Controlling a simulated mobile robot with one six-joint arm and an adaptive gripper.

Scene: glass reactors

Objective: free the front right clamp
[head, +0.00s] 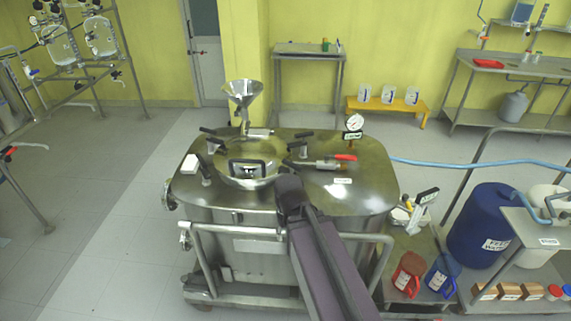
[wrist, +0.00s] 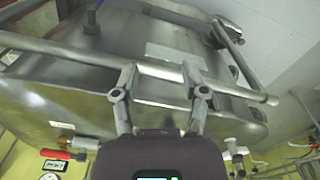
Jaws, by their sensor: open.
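The steel reactor (head: 350,200) has a round hatch (head: 250,178) on its top, with several black-handled clamps around it. A dark clamp handle (head: 297,163) shows at the hatch's right side, just beyond the end of my arm; I cannot tell whether it belongs to the front right clamp. My arm reaches up to the reactor's front edge and hides part of that area. In the wrist view my gripper (wrist: 158,74) is open and empty, its fingers in front of the steel rail. A dark upright knob (wrist: 92,20) on the reactor shows at the top left, apart from the fingers.
The front rail (head: 240,230) crosses the reactor's near side. A red-handled valve (head: 340,158) and a gauge (head: 355,122) stand right of the hatch, and a funnel (head: 243,92) behind it. Blue barrel (head: 482,225) and bottles stand at the right.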

